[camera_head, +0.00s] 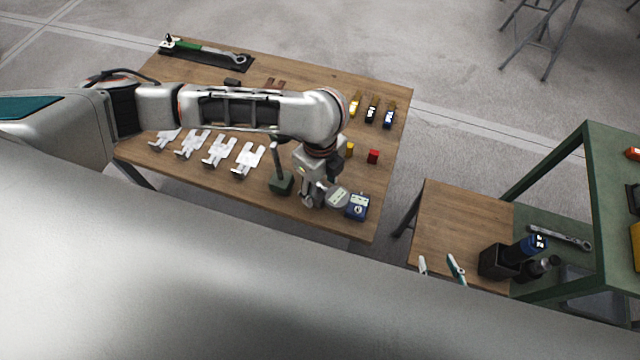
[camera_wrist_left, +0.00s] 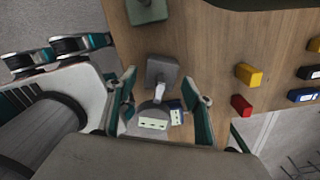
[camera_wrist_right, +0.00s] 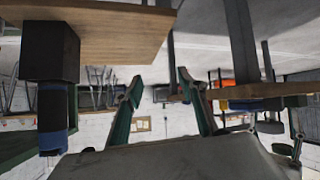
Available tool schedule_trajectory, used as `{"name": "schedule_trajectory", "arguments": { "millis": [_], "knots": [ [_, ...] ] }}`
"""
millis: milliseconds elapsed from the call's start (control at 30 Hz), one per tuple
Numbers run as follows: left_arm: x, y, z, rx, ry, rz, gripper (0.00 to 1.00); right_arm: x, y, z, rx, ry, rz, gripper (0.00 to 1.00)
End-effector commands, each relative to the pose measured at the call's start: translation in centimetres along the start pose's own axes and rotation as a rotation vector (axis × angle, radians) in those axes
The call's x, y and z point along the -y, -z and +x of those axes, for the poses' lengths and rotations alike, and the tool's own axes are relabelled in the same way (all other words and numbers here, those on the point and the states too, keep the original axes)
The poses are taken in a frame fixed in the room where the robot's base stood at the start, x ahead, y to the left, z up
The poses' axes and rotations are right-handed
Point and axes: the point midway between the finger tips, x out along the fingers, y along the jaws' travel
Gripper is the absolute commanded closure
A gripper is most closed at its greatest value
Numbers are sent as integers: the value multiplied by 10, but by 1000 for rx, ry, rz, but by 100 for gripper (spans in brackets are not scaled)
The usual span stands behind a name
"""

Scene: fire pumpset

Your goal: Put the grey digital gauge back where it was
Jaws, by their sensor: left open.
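The grey digital gauge (camera_head: 338,197) is at the near right edge of the large wooden table, beside a blue gauge (camera_head: 357,207). In the left wrist view the grey gauge (camera_wrist_left: 152,122) lies between the spread fingers of my left gripper (camera_wrist_left: 158,82), its stem towards a grey block (camera_wrist_left: 162,72). The blue gauge (camera_wrist_left: 177,113) is just behind it, partly hidden by a finger. My left gripper (camera_head: 312,198) is open; I cannot tell whether a finger touches the gauge. My right gripper (camera_head: 440,265) is open and empty, over the small wooden table's near side.
A dark green stand (camera_head: 281,183) with a post is close left of my left gripper. A red block (camera_head: 373,156) and a yellow block (camera_head: 350,150) lie beyond. Several white holders (camera_head: 220,152) stand left. The small table (camera_head: 450,225) holds a black box (camera_head: 495,262).

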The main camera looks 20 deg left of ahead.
Motion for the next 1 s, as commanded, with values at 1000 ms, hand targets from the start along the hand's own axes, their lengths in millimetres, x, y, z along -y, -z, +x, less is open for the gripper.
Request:
{"name": "schedule_trajectory", "arguments": {
  "millis": [1000],
  "knots": [
    [0,0,-123,1,0,0,49,-7,40,-19,-22,-6,-4,60]
  ]
}}
